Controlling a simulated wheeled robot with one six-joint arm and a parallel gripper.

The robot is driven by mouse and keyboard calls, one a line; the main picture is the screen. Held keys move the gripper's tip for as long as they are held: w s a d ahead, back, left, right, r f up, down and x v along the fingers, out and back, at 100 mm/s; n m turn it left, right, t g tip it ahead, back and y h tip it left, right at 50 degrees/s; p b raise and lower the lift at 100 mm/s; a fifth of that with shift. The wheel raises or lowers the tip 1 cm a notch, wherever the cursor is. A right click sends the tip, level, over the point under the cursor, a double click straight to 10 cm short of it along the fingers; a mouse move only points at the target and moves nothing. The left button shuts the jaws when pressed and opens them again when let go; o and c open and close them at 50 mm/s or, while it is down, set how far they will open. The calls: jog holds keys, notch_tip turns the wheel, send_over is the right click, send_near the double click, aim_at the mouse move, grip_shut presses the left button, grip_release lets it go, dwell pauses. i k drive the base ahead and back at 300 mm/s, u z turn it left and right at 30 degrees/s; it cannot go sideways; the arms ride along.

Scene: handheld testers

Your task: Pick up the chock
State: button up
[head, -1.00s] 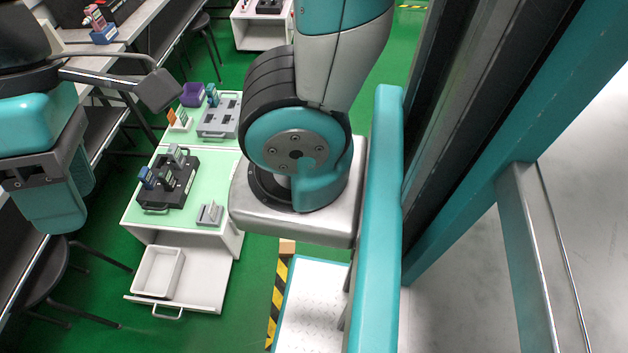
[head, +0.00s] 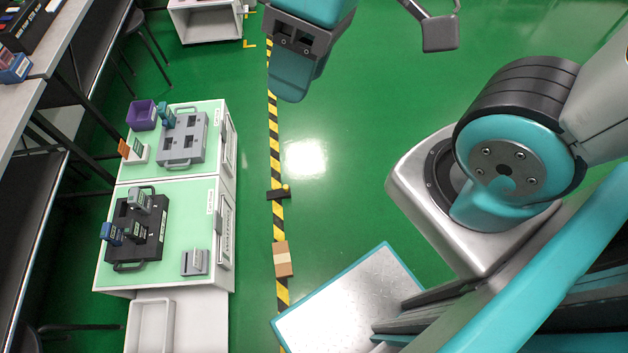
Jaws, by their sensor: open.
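A small dark block with a yellow end, which looks like the chock (head: 278,192), lies across the yellow-and-black floor tape, right of the green-topped cabinets. My gripper (head: 292,76) hangs into the top of the head view, teal with a dark bracket. It is open and looks empty, though its fingertips are hard to make out. In the picture it is above the chock and apart from it.
A brown box (head: 283,259) lies on the tape below the chock. Cabinets (head: 178,188) with testers stand to the left, with an open drawer (head: 180,320) at the front. A teal-edged metal plate (head: 345,305) is at the lower middle. Green floor right of the tape is clear.

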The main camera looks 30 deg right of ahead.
aim_at(285, 192)
jog(key=z, duration=1.95)
jog(key=i, duration=1.4)
jog(key=u, duration=3.85)
